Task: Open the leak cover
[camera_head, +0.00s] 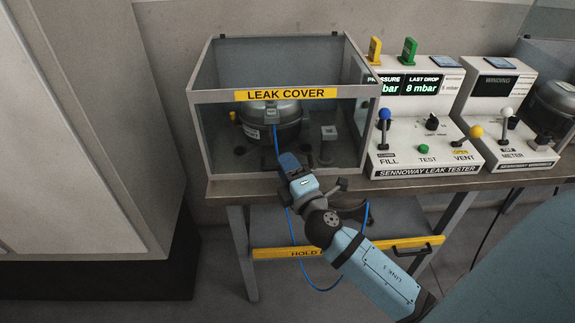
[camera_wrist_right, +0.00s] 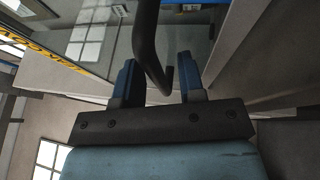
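The leak cover (camera_head: 200,135) is a clear-walled box with a grey frame and a yellow label reading LEAK COVER. It stands on the bench around a dark compressor (camera_head: 283,122) and appears lowered. My right gripper (camera_head: 289,161) is at the lower front edge of the cover. In the right wrist view its two blue fingers (camera_wrist_right: 160,82) are apart, with a dark bent handle bar (camera_wrist_right: 147,45) between them. Gaps show on both sides of the bar, so the fingers are not closed on it. In the head view the gripper hides much of the handle. My left gripper is out of view.
The leak tester (camera_head: 425,125) with levers and displays stands right of the cover. A second station (camera_head: 505,125) is farther right. A blue hose (camera_head: 278,147) runs from the compressor, and a blue line hangs below the bench. A yellow-fronted drawer (camera_head: 275,253) sits underneath. A grey cabinet (camera_head: 85,120) is left.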

